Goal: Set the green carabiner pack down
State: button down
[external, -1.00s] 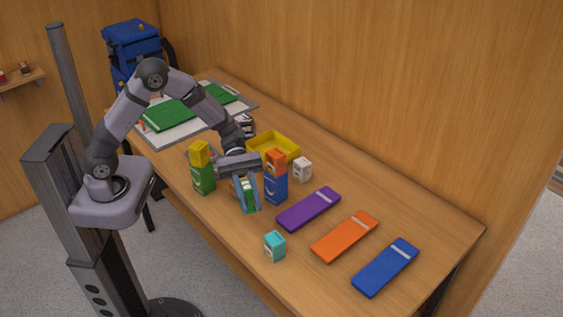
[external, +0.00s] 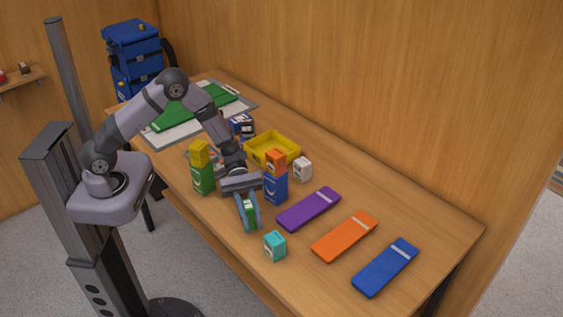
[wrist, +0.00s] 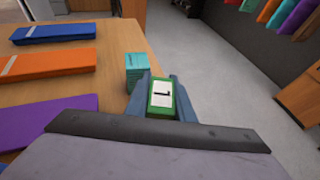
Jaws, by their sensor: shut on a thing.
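The green carabiner pack (external: 250,213) is a small green box with a white label, held between the fingers of my gripper (external: 248,215). In the wrist view the pack (wrist: 161,97) sits between the two blue-grey fingertips of my gripper (wrist: 163,96), its white label facing the camera. My gripper points down near the front edge of the table, left of the teal box (external: 275,246). I cannot tell whether the pack's underside touches the table.
A green box with a yellow one on top (external: 202,168) and a blue box with an orange one on top (external: 275,175) stand close behind. Purple (external: 308,209), orange (external: 345,237) and blue (external: 386,267) flat packs lie right. A yellow tray (external: 290,150) and white box (external: 302,169) stand farther back.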

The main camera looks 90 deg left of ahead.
jog(key=shift+f, duration=1.25)
jog(key=shift+f, duration=0.15)
jog(key=c, duration=1.5)
grip_release()
jog(key=shift+c, duration=0.2)
jog(key=b+v, duration=0.3)
jog(key=v, duration=0.9)
jog(key=shift+b, duration=0.35)
